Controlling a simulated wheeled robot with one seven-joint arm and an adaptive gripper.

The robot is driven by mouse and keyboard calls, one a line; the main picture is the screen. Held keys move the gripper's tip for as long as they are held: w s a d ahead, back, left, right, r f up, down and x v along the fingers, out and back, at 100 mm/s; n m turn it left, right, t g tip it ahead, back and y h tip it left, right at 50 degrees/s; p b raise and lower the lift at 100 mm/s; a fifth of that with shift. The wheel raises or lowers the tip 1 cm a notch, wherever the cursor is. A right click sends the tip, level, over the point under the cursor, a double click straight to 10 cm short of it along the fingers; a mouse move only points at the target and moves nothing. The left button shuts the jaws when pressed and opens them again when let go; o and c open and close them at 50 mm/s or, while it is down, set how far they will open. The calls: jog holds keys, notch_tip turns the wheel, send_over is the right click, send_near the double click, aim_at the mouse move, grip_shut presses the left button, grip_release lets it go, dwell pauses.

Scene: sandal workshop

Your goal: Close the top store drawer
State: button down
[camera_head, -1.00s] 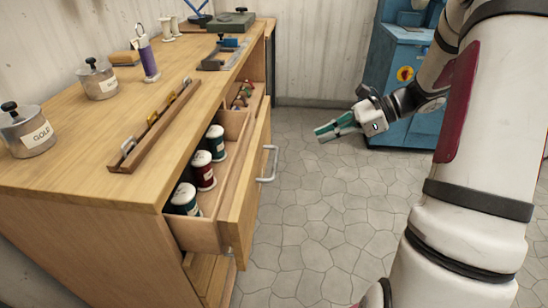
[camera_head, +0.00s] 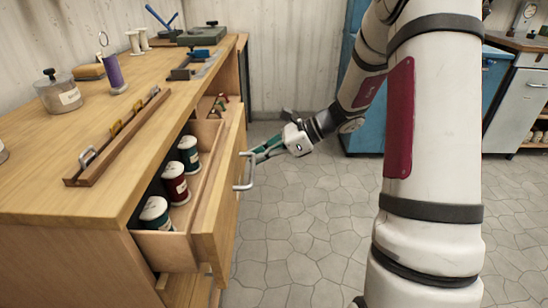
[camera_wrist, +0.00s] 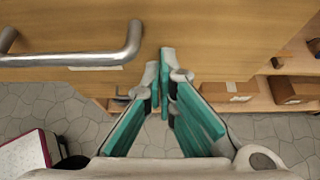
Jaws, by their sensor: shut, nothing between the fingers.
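The top store drawer (camera_head: 226,190) stands pulled out from the wooden workbench (camera_head: 75,195), with thread spools and small coloured items inside. Its metal handle (camera_head: 243,172) is on the drawer front, and it also shows at upper left in the wrist view (camera_wrist: 75,60). My gripper (camera_head: 258,154), with green finger pads, is shut and empty, close to the drawer front by the handle's far end. In the wrist view its fingertips (camera_wrist: 165,72) meet just in front of the wooden face, right of the handle. I cannot tell whether they touch the face.
A lower shelf with boxes (camera_wrist: 228,91) shows below the drawer. The stone floor (camera_head: 305,225) right of the bench is clear.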

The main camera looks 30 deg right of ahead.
jog(key=shift+w+a, duration=0.15)
jog(key=shift+a, duration=0.2)
jog(key=shift+a, duration=0.1)
jog(key=w+a, duration=0.2)
jog(key=a, duration=0.1)
jog(key=w+a, duration=0.2)
jog(key=a, duration=0.2)
jog(key=w+a+p, duration=0.1)
jog(key=w+a, duration=0.1)
jog(key=a, duration=0.2)
jog(key=shift+w, duration=0.2)
jog(key=shift+r, duration=0.1)
